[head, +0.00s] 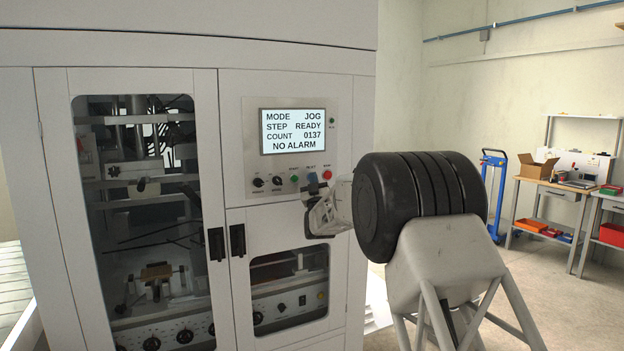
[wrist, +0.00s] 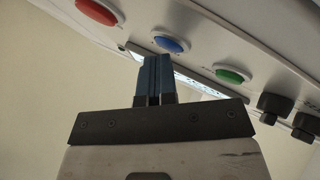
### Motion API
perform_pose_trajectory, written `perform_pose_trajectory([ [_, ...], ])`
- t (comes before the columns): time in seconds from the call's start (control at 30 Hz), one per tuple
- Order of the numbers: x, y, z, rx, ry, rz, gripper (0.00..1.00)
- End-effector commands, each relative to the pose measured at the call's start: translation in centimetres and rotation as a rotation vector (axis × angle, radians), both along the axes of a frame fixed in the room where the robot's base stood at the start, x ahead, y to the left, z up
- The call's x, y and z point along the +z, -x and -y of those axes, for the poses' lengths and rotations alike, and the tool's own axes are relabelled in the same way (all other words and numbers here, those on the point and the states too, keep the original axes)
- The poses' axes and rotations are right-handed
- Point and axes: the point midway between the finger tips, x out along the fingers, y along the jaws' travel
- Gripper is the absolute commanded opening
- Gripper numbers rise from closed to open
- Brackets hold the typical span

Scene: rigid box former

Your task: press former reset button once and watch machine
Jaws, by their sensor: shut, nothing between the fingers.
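The former's control panel (head: 250,150) is on the front of the white machine. Its screen (head: 293,131) reads MODE JOG, STEP READY, COUNT 0137, NO ALARM. In the wrist view a row holds a red button (wrist: 97,12), a blue button (wrist: 171,45) and a green button (wrist: 233,75). The button labels are too small to read surely. My gripper (wrist: 154,58) is shut and empty, its blue fingertips close beside the blue button; I cannot tell whether they touch it. In the head view my gripper (head: 312,180) covers the blue button's place, between green and red.
Two black knobs (wrist: 289,115) sit beyond the green button. The machine's glazed doors (head: 150,220) are closed, with black handles (head: 237,241). A workbench (head: 545,185) with a cardboard box and a blue trolley (head: 494,185) stand far right, apart from the machine.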

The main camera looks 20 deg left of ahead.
Motion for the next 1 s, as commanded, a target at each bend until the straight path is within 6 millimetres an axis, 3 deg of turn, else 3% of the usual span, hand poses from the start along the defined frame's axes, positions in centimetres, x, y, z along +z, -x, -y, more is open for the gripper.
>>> perform_pose_trajectory([
  [1.0,0.1,1.4,1.5,0.0,0.0,0.0,0.0],
])
